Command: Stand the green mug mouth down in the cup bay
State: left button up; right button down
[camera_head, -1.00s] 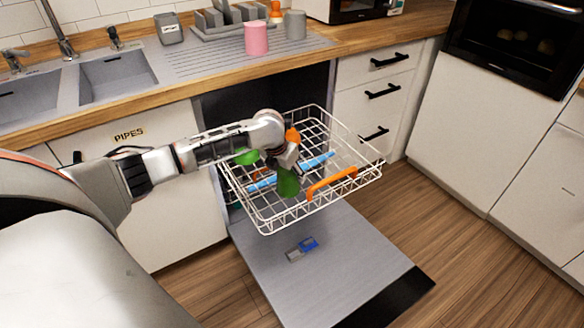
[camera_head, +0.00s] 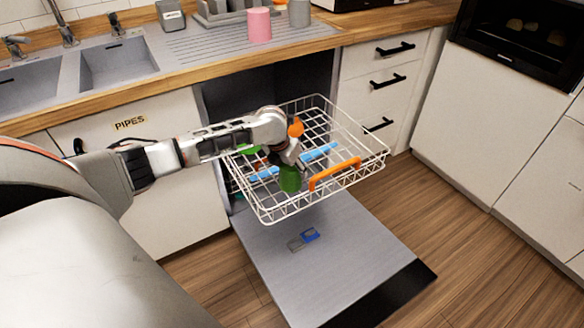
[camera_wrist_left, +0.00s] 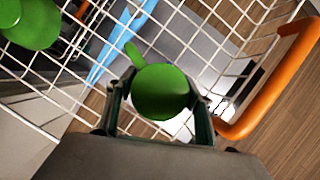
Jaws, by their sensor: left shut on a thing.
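A green mug (camera_head: 290,178) is held by my left gripper (camera_head: 287,163) at the front part of the white wire rack (camera_head: 262,205). In the left wrist view, the fingers of that gripper (camera_wrist_left: 160,112) are on both sides of the mug (camera_wrist_left: 160,92). Its smooth, closed round end faces the camera and its handle points up-left. Its mouth is hidden. I cannot tell whether the mug touches the wires. Another green item (camera_wrist_left: 32,22) sits at the upper left there. A blue strip (camera_head: 320,153) crosses the rack. My right gripper is out of view.
The rack has an orange handle (camera_head: 335,174) at its front and extends over the open dishwasher door (camera_head: 340,255). A small blue and grey item (camera_head: 304,239) lies on the door. A pink cup (camera_head: 259,25) stands on the counter.

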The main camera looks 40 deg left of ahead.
pick_arm(q)
jog(key=shift+f, duration=0.15)
jog(key=o, duration=1.4)
jog(key=v, duration=1.2)
